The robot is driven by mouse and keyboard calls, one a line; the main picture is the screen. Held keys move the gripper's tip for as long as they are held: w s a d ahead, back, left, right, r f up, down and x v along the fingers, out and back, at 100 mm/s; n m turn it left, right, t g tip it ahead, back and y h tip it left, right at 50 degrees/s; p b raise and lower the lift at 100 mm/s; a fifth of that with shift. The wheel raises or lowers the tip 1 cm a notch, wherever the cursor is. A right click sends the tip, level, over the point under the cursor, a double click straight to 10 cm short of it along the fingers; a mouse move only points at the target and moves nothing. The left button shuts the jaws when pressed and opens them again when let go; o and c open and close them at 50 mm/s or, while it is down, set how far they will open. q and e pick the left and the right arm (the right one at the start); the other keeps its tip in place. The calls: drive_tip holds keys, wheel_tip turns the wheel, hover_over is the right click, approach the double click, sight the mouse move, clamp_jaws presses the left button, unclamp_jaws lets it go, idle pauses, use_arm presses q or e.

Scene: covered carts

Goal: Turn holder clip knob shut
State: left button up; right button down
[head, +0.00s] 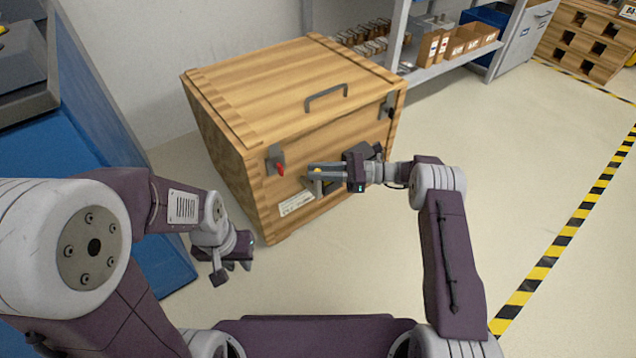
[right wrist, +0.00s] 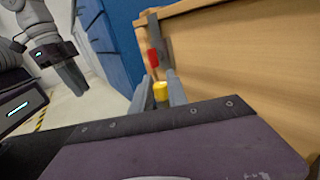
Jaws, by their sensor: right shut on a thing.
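A wooden crate (head: 225,160) has a grey holder clip (head: 274,153) with a red part (head: 281,169) on its front left. The clip (right wrist: 163,45) and its red part (right wrist: 153,58) also show in the right wrist view, just beyond my fingers. My right gripper (head: 314,173) is in front of the crate, right of the clip, shut on a small yellow knob (right wrist: 160,89). I cannot tell whether the knob is fixed to the crate. My left gripper (head: 232,272) hangs low, left of the crate's front corner, open and empty.
A second clip (head: 388,106) is at the crate's right, and a handle (head: 326,95) is on its lid. A blue cabinet (head: 110,150) stands at left, a shelf (head: 450,65) with boxes behind. Floor at right is clear up to the striped tape (head: 560,242).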

drive_tip(key=shift+f+n+g+b, duration=0.15)
drive_tip(key=shift+n+g+b, duration=0.3)
drive_tip(key=shift+g+b, duration=0.35)
drive_tip(key=shift+f+n+g+b, duration=0.15)
drive_tip(key=shift+n+g+b, duration=0.4)
drive_tip(key=shift+b, duration=0.45)
drive_tip(key=shift+r+g+b, duration=0.25)
drive_tip(key=shift+g+b, duration=0.3)
drive_tip(key=shift+b, duration=0.05)
drive_tip(key=shift+r, duration=0.1)
drive_tip(key=c, duration=1.3)
unclamp_jaws()
